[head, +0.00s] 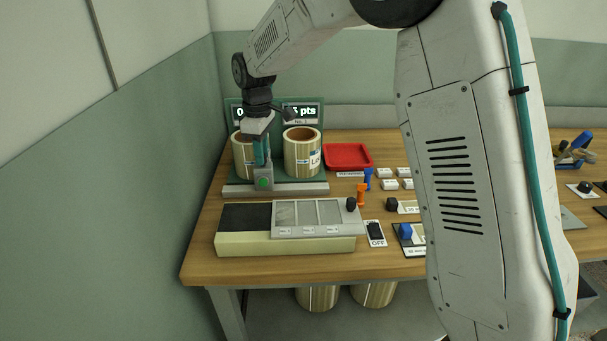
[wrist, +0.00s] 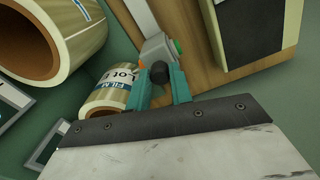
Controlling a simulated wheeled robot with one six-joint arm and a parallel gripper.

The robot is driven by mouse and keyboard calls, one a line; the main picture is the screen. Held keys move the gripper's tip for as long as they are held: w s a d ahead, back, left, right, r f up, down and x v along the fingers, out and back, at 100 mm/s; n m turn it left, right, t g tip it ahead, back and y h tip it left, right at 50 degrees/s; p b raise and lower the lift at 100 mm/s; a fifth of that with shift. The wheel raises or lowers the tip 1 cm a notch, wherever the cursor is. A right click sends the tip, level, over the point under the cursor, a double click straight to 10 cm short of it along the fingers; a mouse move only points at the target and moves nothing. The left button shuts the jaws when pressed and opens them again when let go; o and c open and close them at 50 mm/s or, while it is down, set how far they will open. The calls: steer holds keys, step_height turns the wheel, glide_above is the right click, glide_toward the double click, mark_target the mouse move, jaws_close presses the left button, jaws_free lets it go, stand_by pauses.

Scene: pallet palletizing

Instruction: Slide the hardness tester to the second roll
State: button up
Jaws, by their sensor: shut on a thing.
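The hardness tester (head: 264,182) is a small grey block with a green button, on the pale rail (head: 305,187) in front of two film rolls. It stands before the right part of the left roll (head: 240,163), left of the right roll (head: 302,160). My gripper (head: 260,152) comes down from above with teal fingers and is shut on the tester's handle. In the wrist view the fingers (wrist: 159,88) close around a black knob (wrist: 160,72) on the tester (wrist: 158,48). My gripper partly hides the left roll and its display.
A red tray (head: 348,156) is to the right. A grey sectioned tray (head: 315,218) on a cream box stands in front. The rail is clear right of the tester.

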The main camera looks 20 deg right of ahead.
steer(key=shift+w+a+r, duration=0.1)
steer(key=shift+w+a, duration=0.2)
steer(key=shift+a, duration=0.5)
steer(key=shift+w+a, duration=0.25)
steer(key=shift+a, duration=0.55)
steer(key=shift+w+a, duration=0.15)
steer(key=shift+a, duration=0.2)
steer(key=o, duration=1)
step_height(320, 180, up, 8)
steer(key=s+d+m, duration=0.4)
steer(key=s+d, duration=0.1)
steer(key=s, duration=0.9)
steer(key=s+d+m+t, duration=0.1)
steer(key=s+d+m, duration=0.2)
steer(key=s, duration=1.1)
steer(key=s+d+m, duration=0.4)
steer(key=s+d, duration=0.5)
steer(key=s, duration=0.4)
steer(key=shift+s+m, duration=0.3)
steer(key=shift+s, duration=0.1)
